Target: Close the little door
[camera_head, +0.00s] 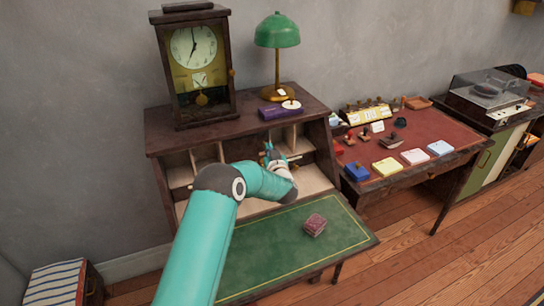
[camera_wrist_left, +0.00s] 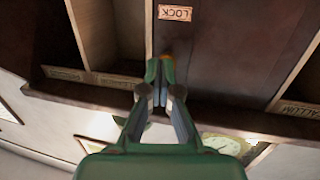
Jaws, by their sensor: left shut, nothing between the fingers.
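The little door (camera_wrist_left: 225,55) is a dark brown panel among the desk's compartments, with a "LOCK" label (camera_wrist_left: 175,13) on or beside it in the left wrist view. It appears to fill its opening, but I cannot tell whether it is fully shut. In the head view my arm and gripper mostly hide it. My left gripper (camera_wrist_left: 160,82) is shut and empty, its fingertips close to the door's edge, by a small orange-brass spot (camera_wrist_left: 168,67); contact is unclear. In the head view the left gripper (camera_head: 268,155) is at the compartments. My right gripper is not in view.
The desk's green writing flap (camera_head: 275,245) is folded down, with a small reddish block (camera_head: 314,225) on it. A clock (camera_head: 196,60), a green lamp (camera_head: 277,32) and a purple box (camera_head: 272,112) stand on top. A red-topped table (camera_head: 425,130) stands to the right.

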